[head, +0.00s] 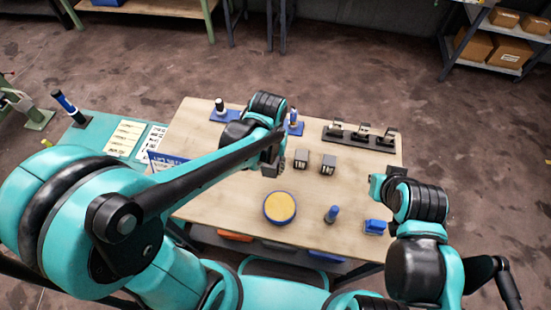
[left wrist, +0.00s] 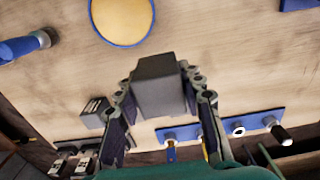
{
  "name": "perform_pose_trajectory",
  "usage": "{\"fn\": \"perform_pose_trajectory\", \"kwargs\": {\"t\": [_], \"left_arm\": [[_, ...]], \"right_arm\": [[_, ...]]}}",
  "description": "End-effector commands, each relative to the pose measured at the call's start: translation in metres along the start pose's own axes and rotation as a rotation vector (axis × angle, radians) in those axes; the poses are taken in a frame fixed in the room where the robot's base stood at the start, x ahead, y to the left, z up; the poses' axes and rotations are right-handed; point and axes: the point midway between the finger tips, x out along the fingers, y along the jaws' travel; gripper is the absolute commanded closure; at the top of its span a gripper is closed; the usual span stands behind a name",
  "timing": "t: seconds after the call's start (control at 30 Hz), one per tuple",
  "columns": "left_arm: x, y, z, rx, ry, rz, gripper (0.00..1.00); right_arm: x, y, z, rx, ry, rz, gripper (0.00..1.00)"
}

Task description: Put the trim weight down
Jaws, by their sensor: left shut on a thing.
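My left gripper (head: 271,163) is shut on a dark grey block, the trim weight (head: 270,171). In the left wrist view the weight (left wrist: 158,86) sits between the two fingers (left wrist: 160,100), with wood tabletop beyond it. I cannot tell whether it touches the table. Two similar dark blocks with white markings, a nearer one (head: 301,158) and another (head: 328,164), stand to its right in the head view. The table (head: 220,195) is pale wood. My right gripper (head: 386,178) is over the right edge; its fingers are not clear.
A round yellow pad with a blue rim (head: 280,207) lies in front. A black rack (head: 359,137) and blue plates (head: 226,114) are at the back. Wood between pad and blocks is bare.

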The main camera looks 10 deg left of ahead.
Motion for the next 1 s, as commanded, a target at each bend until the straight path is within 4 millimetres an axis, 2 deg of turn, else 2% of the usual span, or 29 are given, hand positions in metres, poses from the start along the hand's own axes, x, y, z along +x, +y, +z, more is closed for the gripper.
{"fn": "perform_pose_trajectory", "kwargs": {"t": [0.3,0.5,0.77,1.0], "left_arm": [[0.041,-0.058,-0.029,-0.007,0.000,0.000,1.00],[0.059,-0.086,-0.043,-0.003,0.000,0.000,1.00],[0.068,-0.095,-0.048,0.000,0.000,0.000,1.00],[0.099,-0.095,-0.048,0.000,0.000,0.000,1.00]], "right_arm": [[0.017,0.000,0.012,0.000,0.000,0.000,1.00],[0.024,0.000,0.017,0.000,0.000,0.000,1.00],[0.026,0.000,0.019,0.000,0.000,0.000,1.00],[0.037,0.000,0.027,0.000,0.000,0.000,1.00]]}}
